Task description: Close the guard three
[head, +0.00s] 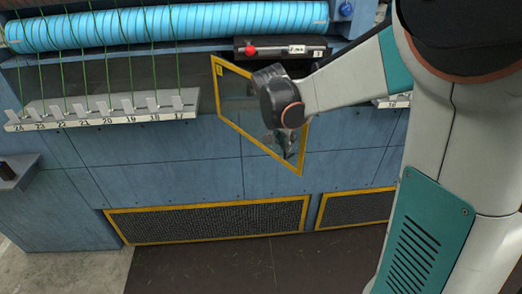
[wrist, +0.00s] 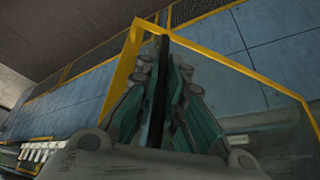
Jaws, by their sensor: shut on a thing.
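The guard (head: 226,98) is a clear panel with a yellow frame. In the head view it stands out at an angle from the blue machine front, partly open. I cannot read a number on it. My gripper (head: 288,152) is at the lower right part of the guard. In the wrist view my gripper (wrist: 165,70) is shut on a dark upright bar at the guard, beside the yellow frame (wrist: 235,60).
A red knob (head: 249,50) sits on a dark box above the guard. A numbered row of white tabs (head: 100,113) with green threads runs at the left, under a blue roll (head: 170,25). Yellow-framed mesh vents (head: 210,222) lie low on the machine. The dark floor in front is clear.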

